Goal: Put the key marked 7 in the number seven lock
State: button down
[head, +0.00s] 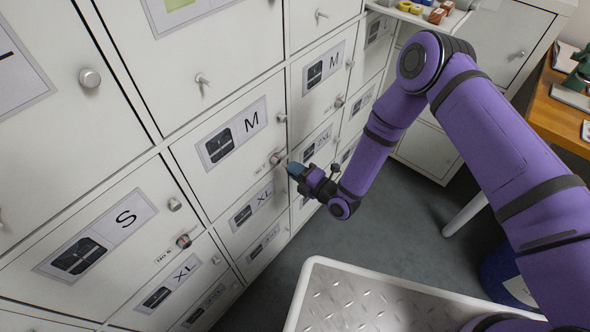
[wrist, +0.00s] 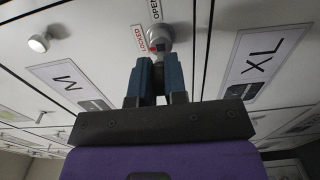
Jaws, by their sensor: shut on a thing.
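My gripper (head: 294,170) reaches to the grey locker front, its blue fingers closed at a round metal lock (head: 276,158) between the M and XL doors. In the wrist view the fingertips (wrist: 158,64) meet the front of this lock (wrist: 160,36), which has LOCKED and OPEN labels beside it. A small red mark shows at the lock by the fingertips. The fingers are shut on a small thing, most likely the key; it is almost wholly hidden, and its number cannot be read. I cannot tell whether it is inside the lock. The lock's number is not readable.
Another lock (head: 183,241) with a small number label sits lower left. Round door knobs (head: 90,78) stick out from the lockers. Grey floor lies open between.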

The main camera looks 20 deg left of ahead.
jog(key=shift+x, duration=1.55)
dwell(3.6)
